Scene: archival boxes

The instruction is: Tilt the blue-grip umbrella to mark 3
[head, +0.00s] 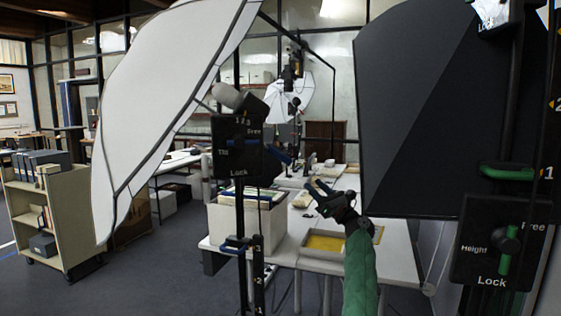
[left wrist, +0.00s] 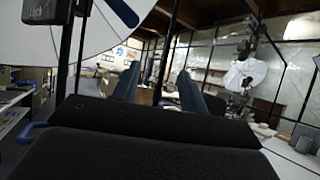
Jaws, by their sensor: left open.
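The white umbrella (head: 150,110) leans on its dark stand at the left, its face tilted. In the left wrist view my open fingers (left wrist: 158,88) hold nothing; the umbrella (left wrist: 100,45) is at upper left. My right gripper is not in view.
A lower blue clamp (head: 235,246) sits by a scale on the stand. A white box of files (head: 245,225) and a yellow-lined tray (head: 325,243) are on the table behind. A dark softbox (head: 430,110) with green grips (head: 508,173) stands at right. A book cart (head: 50,220) is far left.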

